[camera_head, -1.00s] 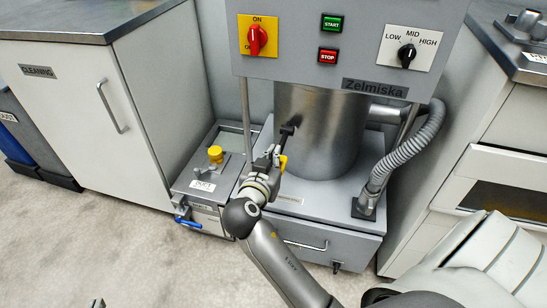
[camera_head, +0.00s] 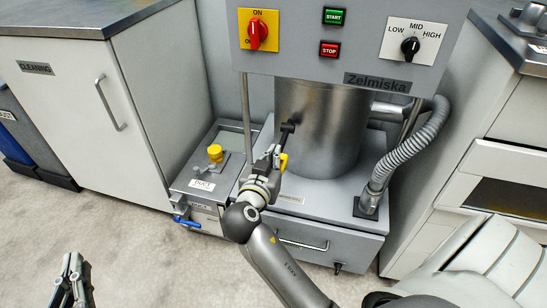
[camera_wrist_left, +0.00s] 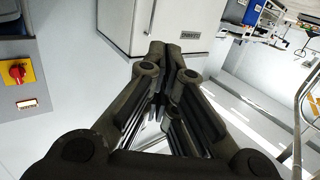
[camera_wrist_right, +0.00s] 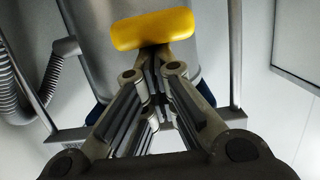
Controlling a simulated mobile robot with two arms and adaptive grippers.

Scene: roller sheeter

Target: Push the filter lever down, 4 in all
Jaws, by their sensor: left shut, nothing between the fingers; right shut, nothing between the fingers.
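The filter lever has a dark pivot block (camera_head: 287,129) on the left side of the steel cylinder and a yellow grip (camera_head: 283,163) lower down. In the right wrist view the yellow grip (camera_wrist_right: 153,28) lies across, just beyond my fingertips. My right gripper (camera_head: 276,154) is shut and empty, close beside the lever; I cannot tell whether it touches. It also shows in the right wrist view (camera_wrist_right: 152,58). My left gripper (camera_head: 72,264) is shut and empty over the floor at lower left, far from the lever. Its fingers also show in the left wrist view (camera_wrist_left: 162,58).
The steel cylinder (camera_head: 325,125) stands under the control panel (camera_head: 300,55), with a grey hose (camera_head: 408,145) at its right. A duct box (camera_head: 205,180) with a yellow knob (camera_head: 215,153) stands left of my right gripper. The floor (camera_head: 130,225) at lower left is clear.

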